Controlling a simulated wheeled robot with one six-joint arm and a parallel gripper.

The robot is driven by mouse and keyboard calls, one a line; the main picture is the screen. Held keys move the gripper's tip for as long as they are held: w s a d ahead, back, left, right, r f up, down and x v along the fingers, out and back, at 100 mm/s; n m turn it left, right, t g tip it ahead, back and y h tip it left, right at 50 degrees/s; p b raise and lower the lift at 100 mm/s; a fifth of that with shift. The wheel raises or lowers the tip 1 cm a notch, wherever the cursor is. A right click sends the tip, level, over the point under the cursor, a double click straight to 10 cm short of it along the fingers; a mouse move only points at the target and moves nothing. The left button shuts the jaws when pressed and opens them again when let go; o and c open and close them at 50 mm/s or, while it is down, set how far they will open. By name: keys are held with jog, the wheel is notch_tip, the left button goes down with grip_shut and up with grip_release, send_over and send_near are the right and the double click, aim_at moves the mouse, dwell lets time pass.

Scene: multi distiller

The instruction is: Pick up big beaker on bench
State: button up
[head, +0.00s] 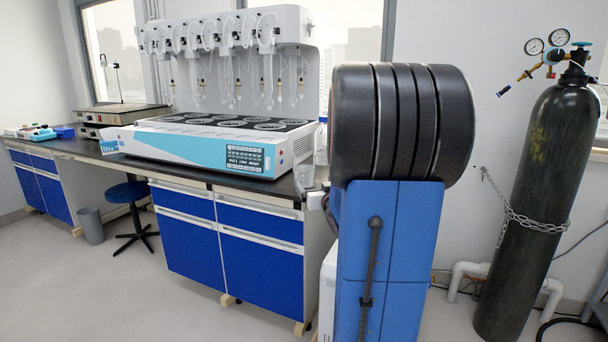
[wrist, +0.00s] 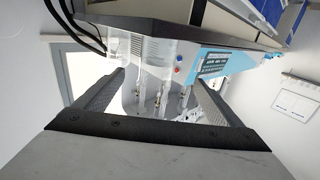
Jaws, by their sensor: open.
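The big beaker (head: 304,177) is clear glass and stands at the near right end of the dark bench top (head: 283,200), beside the distiller. In the wrist view, which is turned upside down, the beaker (wrist: 128,72) shows as a see-through shape between the fingers. My gripper (wrist: 157,82) is open, with one dark finger on each side of the beaker. I cannot tell whether either finger touches the glass. In the head view my gripper is mostly hidden behind my own blue and black body.
The white and blue distiller (head: 215,151) stands close to the beaker, with hanging glassware above it. A stool (head: 131,192) and a bin (head: 91,225) stand on the left. A chained gas cylinder (head: 535,200) stands at the right. The floor before the bench is clear.

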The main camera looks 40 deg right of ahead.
aim_at(308, 171)
jog(key=x, duration=0.8)
jog(key=shift+w+d, duration=0.15)
jog(key=shift+w, duration=0.1)
jog(key=shift+d+x, duration=0.25)
jog(key=shift+x, duration=2.4)
jog(key=shift+s, duration=0.15)
jog(key=c, duration=1.2)
jog(key=shift+r, duration=0.1)
jog(key=c, duration=0.4)
jog(key=shift+r, duration=0.15)
jog(key=shift+c, duration=0.2)
